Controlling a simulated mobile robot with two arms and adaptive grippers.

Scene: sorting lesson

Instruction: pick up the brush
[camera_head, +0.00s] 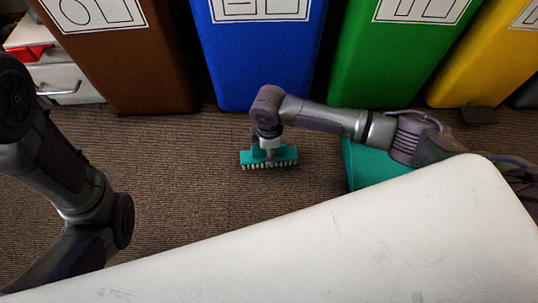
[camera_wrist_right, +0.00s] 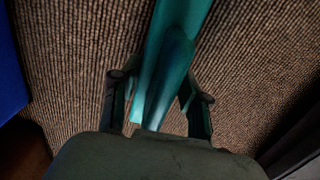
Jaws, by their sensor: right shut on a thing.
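The brush (camera_head: 268,158) is teal with a row of pale bristles along its near edge. It is below my right gripper (camera_head: 268,142) in the head view, over the brown carpet in front of the blue bin. In the right wrist view the brush's teal handle (camera_wrist_right: 165,75) runs between the two fingers of my right gripper (camera_wrist_right: 158,95), which is shut on it. I cannot tell whether the bristles touch the floor. My left arm comes in at the left of the head view, but its gripper is out of the picture.
Brown (camera_head: 130,65), blue (camera_head: 262,65), green (camera_head: 390,65) and yellow (camera_head: 490,60) bins stand in a row at the back. A teal object (camera_head: 370,168) lies partly hidden under my right arm. A white drawer unit (camera_head: 65,80) is at the far left. Carpet left of the brush is clear.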

